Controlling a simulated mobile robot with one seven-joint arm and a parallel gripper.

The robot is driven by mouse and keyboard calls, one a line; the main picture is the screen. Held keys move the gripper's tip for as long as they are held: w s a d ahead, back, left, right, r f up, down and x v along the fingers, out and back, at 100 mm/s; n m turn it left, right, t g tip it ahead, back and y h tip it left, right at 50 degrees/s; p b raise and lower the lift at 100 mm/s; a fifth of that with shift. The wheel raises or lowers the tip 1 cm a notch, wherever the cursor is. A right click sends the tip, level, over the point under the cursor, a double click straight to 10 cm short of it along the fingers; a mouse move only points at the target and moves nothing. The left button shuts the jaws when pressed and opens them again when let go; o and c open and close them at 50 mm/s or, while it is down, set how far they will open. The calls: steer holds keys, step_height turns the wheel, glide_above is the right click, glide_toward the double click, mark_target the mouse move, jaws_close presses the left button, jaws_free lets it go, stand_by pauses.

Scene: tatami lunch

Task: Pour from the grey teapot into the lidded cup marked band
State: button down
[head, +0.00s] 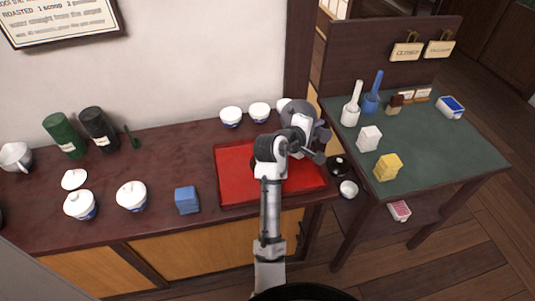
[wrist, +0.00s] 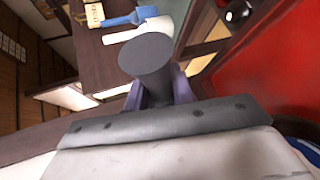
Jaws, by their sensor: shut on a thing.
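My gripper (head: 312,133) is above the right end of the red tray (head: 234,192), shut on a grey thing that looks like the grey teapot (head: 323,136). The arm hides much of it. In the wrist view, a round grey end, apparently the teapot's handle (wrist: 147,58), stands between the fingers. Two white cups with blue markings stand at the counter's left front: a left cup (head: 80,207) and a right cup (head: 132,198). Both seem to have knobbed lids. A loose white lid (head: 74,179) lies behind the left one. I cannot tell which is marked band.
A blue block (head: 187,200) stands between the right cup and the tray. Green (head: 64,136) and black (head: 99,130) canisters and a white mug (head: 15,156) stand behind. White bowls (head: 231,117) line the wall. A green-topped table (head: 435,150) stands at right.

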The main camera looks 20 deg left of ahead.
steer(key=shift+w+r+b, duration=0.15)
steer(key=shift+w+b, duration=0.05)
steer(key=shift+b, duration=0.15)
steer(key=shift+s+r+t+b, duration=0.15)
steer(key=shift+t+b, duration=0.25)
steer(key=shift+b, duration=0.25)
stand_by(0.3)
